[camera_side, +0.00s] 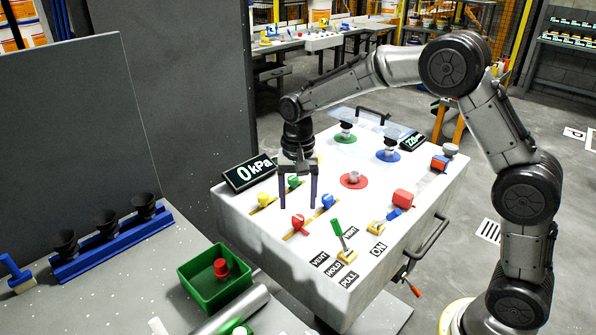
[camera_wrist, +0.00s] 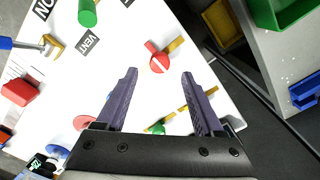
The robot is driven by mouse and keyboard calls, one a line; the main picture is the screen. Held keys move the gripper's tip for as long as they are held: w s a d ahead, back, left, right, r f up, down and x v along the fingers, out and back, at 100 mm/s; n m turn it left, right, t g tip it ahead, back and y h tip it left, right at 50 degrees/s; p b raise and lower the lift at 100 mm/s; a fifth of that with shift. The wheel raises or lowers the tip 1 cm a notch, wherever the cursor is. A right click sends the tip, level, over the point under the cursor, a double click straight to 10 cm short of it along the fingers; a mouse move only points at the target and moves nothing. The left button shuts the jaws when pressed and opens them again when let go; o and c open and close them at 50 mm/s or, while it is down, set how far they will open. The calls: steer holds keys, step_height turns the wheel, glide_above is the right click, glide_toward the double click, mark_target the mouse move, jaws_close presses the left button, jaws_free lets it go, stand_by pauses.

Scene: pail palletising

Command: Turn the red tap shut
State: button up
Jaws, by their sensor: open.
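The red tap (camera_side: 298,222) sits on a short brass pipe on the white bench top, near its left front edge. My gripper (camera_side: 297,204) is open and empty, pointing down above the bench. In the wrist view the red tap shows just beyond and between the tips of my gripper (camera_wrist: 160,73). The fingers look apart from the tap.
Yellow (camera_side: 264,198), green (camera_side: 294,182) and blue (camera_side: 328,202) taps stand close by. A green bin (camera_side: 215,282) is at the left, below a grey wall panel (camera_side: 75,120).

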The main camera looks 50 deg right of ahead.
mark_target(298, 218)
step_height(298, 218, up, 9)
steer(key=shift+r, duration=0.2)
stand_by(0.3)
steer(key=s+d+r+n+t, duration=0.15)
steer(key=s+r+t, duration=0.25)
steer(key=s+r, duration=0.9)
steer(key=s+d+f+n+t, duration=0.1)
steer(key=s+f+n, duration=0.6)
steer(key=s+f, duration=0.4)
steer(key=s, duration=0.4)
steer(key=shift+s+d+n+t, duration=0.25)
steer(key=shift+s+n+t, duration=0.05)
steer(key=shift+s+n, duration=0.05)
